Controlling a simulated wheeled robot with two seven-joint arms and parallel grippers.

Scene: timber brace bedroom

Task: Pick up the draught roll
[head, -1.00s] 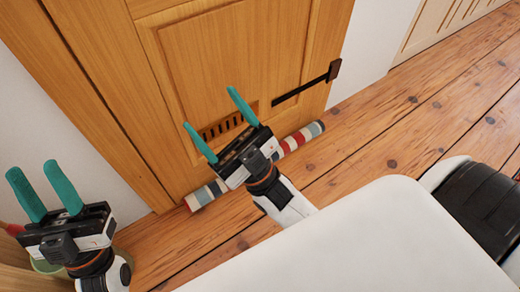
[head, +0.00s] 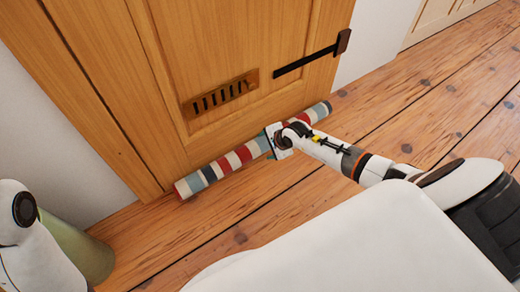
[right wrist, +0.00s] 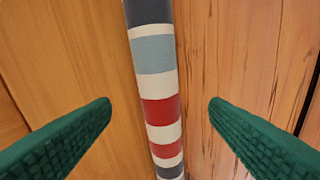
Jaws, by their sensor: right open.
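The draught roll (head: 229,162) is a long striped roll in red, cream, blue and grey. It lies on the floor along the foot of the wooden door. My right gripper (head: 273,143) is over the roll, right of its middle, with its fingers mostly hidden behind my wrist. In the right wrist view the roll (right wrist: 156,55) runs between the two green fingers (right wrist: 160,104), which are apart with a gap on each side. My left gripper is not in view; only part of my left arm shows at the lower left.
A green container (head: 78,245) stands at lower left. The plank floor (head: 420,110) to the right is clear.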

